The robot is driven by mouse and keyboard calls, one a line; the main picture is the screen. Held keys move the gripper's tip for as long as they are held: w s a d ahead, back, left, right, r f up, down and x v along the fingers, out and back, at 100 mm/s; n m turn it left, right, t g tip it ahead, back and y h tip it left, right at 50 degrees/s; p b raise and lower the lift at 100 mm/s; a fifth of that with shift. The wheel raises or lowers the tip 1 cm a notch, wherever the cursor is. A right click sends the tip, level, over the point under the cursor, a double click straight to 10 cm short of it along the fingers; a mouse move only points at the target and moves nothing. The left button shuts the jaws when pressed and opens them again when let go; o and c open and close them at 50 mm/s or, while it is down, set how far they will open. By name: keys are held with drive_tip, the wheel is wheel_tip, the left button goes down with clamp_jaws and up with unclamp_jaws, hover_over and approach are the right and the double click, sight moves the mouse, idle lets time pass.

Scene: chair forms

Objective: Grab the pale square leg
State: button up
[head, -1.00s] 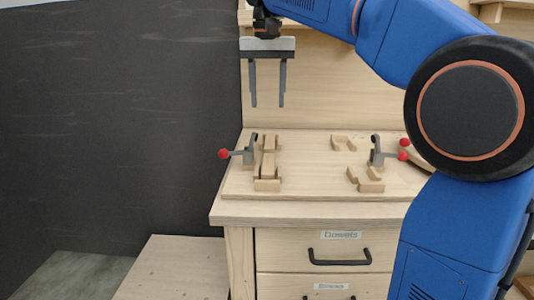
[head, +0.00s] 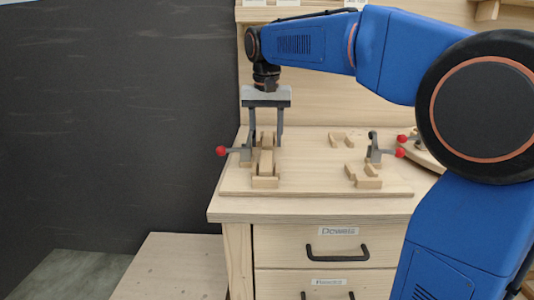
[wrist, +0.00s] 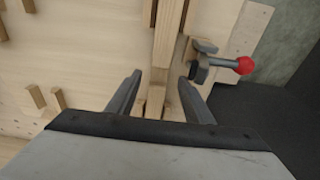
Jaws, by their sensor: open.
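The pale square leg (head: 266,162) lies lengthwise in the left wooden form on the bench board. It also shows in the wrist view (wrist: 168,35), running up from between the fingers. My gripper (head: 266,143) is open and points down over the far part of the leg. In the wrist view my gripper (wrist: 160,79) has one finger on each side of the leg's line, with gaps visible. Whether the fingertips are level with the leg or above it is hard to tell.
A toggle clamp with a red knob (head: 221,151) stands close left of the leg, near the left finger. An empty form (head: 364,177) and a second clamp (head: 376,150) are at right. The board's middle is clear. A dark wall is at left.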

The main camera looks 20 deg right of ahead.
sight(267, 146)
drive_tip(key=shift+w+d+f, duration=0.1)
drive_tip(key=shift+f, duration=0.75)
drive_tip(key=shift+w+d+f, duration=0.1)
drive_tip(key=shift+f, duration=0.7)
clamp_jaws()
